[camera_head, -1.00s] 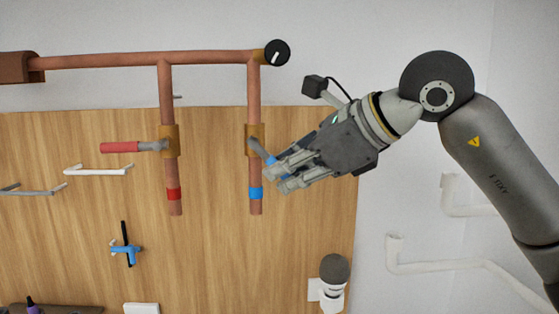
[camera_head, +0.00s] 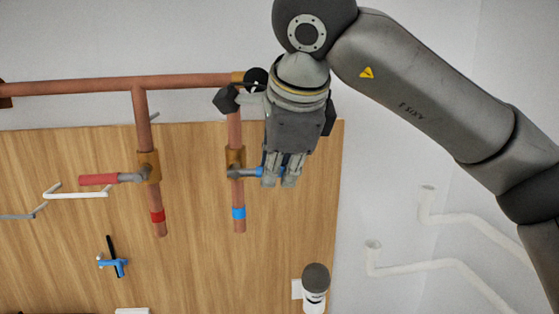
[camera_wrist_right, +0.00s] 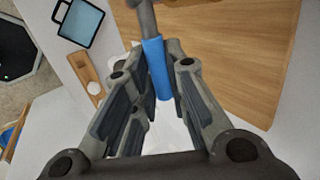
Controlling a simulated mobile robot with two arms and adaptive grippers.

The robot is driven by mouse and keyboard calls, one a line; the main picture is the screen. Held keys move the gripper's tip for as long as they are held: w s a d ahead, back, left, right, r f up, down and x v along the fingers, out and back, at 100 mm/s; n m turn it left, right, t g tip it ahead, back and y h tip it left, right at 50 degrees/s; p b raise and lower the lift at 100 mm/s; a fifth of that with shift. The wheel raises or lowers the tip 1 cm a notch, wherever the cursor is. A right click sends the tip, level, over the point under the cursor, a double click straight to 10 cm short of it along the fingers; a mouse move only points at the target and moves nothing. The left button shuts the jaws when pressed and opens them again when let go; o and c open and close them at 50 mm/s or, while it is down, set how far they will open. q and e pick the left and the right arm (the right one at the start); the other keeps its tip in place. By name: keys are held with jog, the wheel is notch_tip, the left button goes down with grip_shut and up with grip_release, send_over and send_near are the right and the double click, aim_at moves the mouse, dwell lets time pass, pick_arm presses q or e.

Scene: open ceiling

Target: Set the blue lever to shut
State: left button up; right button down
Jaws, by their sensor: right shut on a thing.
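The blue lever (camera_head: 257,172) sticks out to the right from the brass valve (camera_head: 235,161) on the right vertical copper pipe. It lies about level, crosswise to that pipe. My right gripper (camera_head: 279,183) comes from above and is shut on the lever's blue sleeve, hiding its outer end in the head view. In the right wrist view the blue sleeve (camera_wrist_right: 157,68) runs between the fingers (camera_wrist_right: 157,105). My left gripper is not in view.
A red lever (camera_head: 99,180) points left from the left pipe's valve. A black knob (camera_head: 256,77) ends the top copper pipe (camera_head: 130,84), close behind my gripper.

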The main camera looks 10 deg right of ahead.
jog(key=shift+r, duration=0.15)
jog(key=shift+h, duration=0.3)
jog(key=c, duration=1.4)
grip_release()
jog(key=shift+a, duration=0.1)
jog(key=shift+c, duration=0.2)
jog(key=shift+r, duration=0.1)
jog(key=v, duration=1.1)
jog(key=shift+s+r, duration=0.2)
jog(key=shift+r, duration=0.15)
